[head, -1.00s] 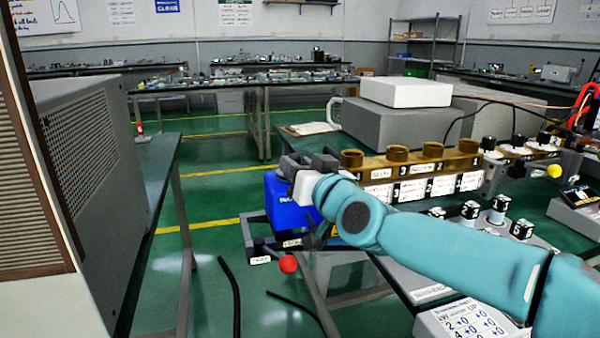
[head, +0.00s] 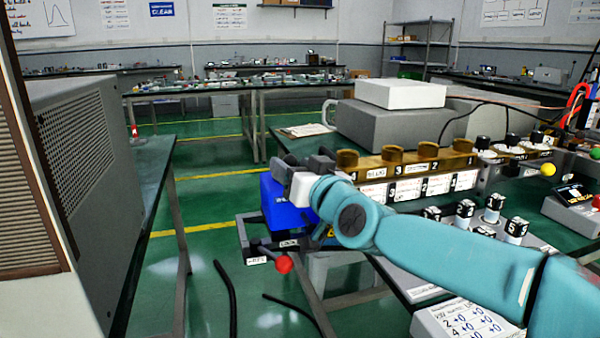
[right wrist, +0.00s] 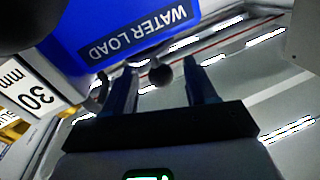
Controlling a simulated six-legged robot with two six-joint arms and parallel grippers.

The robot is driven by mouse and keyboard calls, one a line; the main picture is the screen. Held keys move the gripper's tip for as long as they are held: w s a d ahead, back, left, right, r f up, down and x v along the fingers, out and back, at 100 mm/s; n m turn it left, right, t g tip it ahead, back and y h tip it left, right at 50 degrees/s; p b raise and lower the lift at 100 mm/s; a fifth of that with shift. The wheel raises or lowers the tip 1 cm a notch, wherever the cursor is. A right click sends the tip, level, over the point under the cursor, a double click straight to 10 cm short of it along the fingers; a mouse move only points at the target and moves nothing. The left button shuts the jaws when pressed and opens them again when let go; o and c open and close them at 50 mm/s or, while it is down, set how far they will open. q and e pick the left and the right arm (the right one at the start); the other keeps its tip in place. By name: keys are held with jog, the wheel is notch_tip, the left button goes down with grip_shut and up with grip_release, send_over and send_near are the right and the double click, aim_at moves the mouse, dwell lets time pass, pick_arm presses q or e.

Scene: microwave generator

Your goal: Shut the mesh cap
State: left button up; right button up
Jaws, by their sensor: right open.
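I cannot pick out a mesh cap for certain in either view. My right gripper (head: 308,165) is beside the upper part of a blue box (head: 284,205) at the left end of the bench equipment, and my arm partly hides that area. In the right wrist view the blue box (right wrist: 130,28) reads "WATER LOAD". The right gripper (right wrist: 163,88) is open there, its two dark fingers apart. A dark round knob (right wrist: 160,74) shows in the gap between them; I cannot tell whether they touch it. My left gripper is not in view.
A brass row with round caps (head: 430,150) runs right from the gripper. A red ball (head: 283,264) sits on a low lever below the blue box. A grey cabinet with a perforated side (head: 75,140) stands at left. Green floor (head: 215,215) is open between.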

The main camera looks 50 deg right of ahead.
jog(key=p+v, duration=0.3)
jog(key=v, duration=1.3)
jog(key=shift+s, duration=0.15)
